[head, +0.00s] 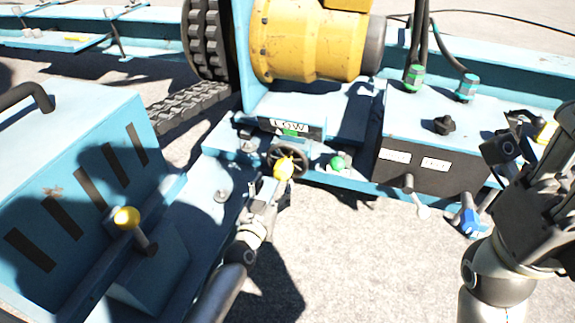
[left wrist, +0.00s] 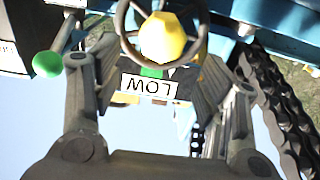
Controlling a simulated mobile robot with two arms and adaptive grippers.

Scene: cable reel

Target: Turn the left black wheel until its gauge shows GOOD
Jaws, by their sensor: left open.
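The left black wheel (head: 273,157) is a small spoked handwheel with a yellow knob (head: 284,169) in front of it. My left gripper (head: 268,190) is just in front of the wheel. In the left wrist view, my gripper (left wrist: 158,85) is open, its fingers apart. The wheel (left wrist: 122,22) and yellow knob (left wrist: 162,40) lie ahead between the finger lines; contact cannot be told. My right gripper (head: 525,150) is at the right.
A green ball knob (head: 338,162) sits right of the wheel. A black knob (head: 444,125), a white-tipped lever (head: 422,210) and a blue valve (head: 467,220) are farther right. A blue box (head: 75,185) with a yellow knob stands left. A chain (head: 190,105) runs behind.

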